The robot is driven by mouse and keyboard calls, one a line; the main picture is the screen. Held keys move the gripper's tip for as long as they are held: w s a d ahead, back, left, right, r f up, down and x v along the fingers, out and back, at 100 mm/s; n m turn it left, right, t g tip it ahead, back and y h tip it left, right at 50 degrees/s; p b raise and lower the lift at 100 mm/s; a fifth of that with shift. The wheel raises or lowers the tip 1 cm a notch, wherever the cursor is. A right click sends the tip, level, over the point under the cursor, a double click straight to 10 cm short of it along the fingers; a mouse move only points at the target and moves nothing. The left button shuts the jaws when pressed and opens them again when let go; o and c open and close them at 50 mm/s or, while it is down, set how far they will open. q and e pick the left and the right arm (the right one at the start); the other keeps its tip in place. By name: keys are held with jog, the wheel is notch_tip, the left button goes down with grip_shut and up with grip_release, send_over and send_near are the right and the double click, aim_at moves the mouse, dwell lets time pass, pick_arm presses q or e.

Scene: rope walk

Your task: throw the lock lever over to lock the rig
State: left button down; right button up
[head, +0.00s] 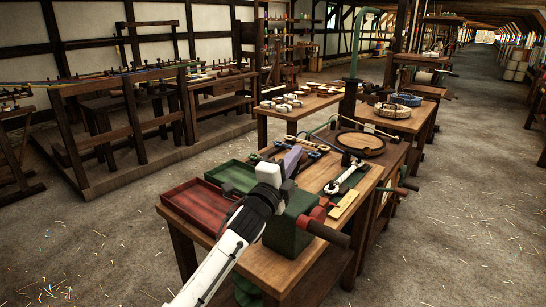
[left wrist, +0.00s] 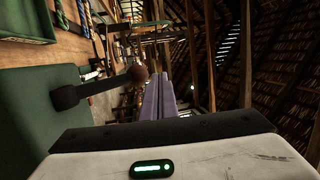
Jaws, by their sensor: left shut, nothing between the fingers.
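The rig is a green box (head: 288,228) with a red hub and a dark crank handle (head: 325,233), on the wooden bench. In the left wrist view, a dark lever with a brown ball knob (left wrist: 139,73) sticks out beside the green box (left wrist: 45,125); I take it for the lock lever. In the head view my gripper seems to hide it. My left gripper (head: 293,157), with pale purple fingers, is over the rig, shut and empty. Its fingers (left wrist: 168,92) are right of the knob in the left wrist view, apparently apart from it. My right gripper is not in view.
A red tray (head: 198,203) and a green tray (head: 232,175) lie left of the rig. A wrench (head: 343,178) and a yellow strip (head: 343,204) lie on the bench to the right. Tables with rope coils (head: 393,110) stand behind. The floor at right is clear.

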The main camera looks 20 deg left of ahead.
pick_arm(q)
jog(key=s+r+p, duration=0.1)
jog(key=s+r, duration=0.5)
jog(key=s, duration=0.5)
jog(key=shift+a, duration=0.3)
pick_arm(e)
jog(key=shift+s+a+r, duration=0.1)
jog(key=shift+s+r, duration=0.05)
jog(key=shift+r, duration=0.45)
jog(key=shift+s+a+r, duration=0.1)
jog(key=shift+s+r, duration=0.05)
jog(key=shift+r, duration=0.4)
pick_arm(q)
jog(key=shift+s, duration=0.1)
jog(key=s+d+f+n+g, duration=0.1)
jog(key=s+f+n+g, duration=0.1)
jog(key=f, duration=0.6)
jog(key=s+f+n+g, duration=0.1)
jog(key=s+f+n, duration=0.15)
jog(key=f, duration=0.65)
jog(key=s+d+f+n+g, duration=0.2)
jog(key=s+f+n+g, duration=0.2)
jog(key=s+f, duration=1)
jog(key=s+d+f+n+g, duration=0.2)
jog(key=s+f+n+g, duration=0.2)
jog(key=s+f+n, duration=0.4)
jog(key=s+f, duration=0.6)
jog(key=s, duration=0.1)
jog(key=shift+f+g+h, duration=0.25)
jog(key=shift+g+h, duration=0.05)
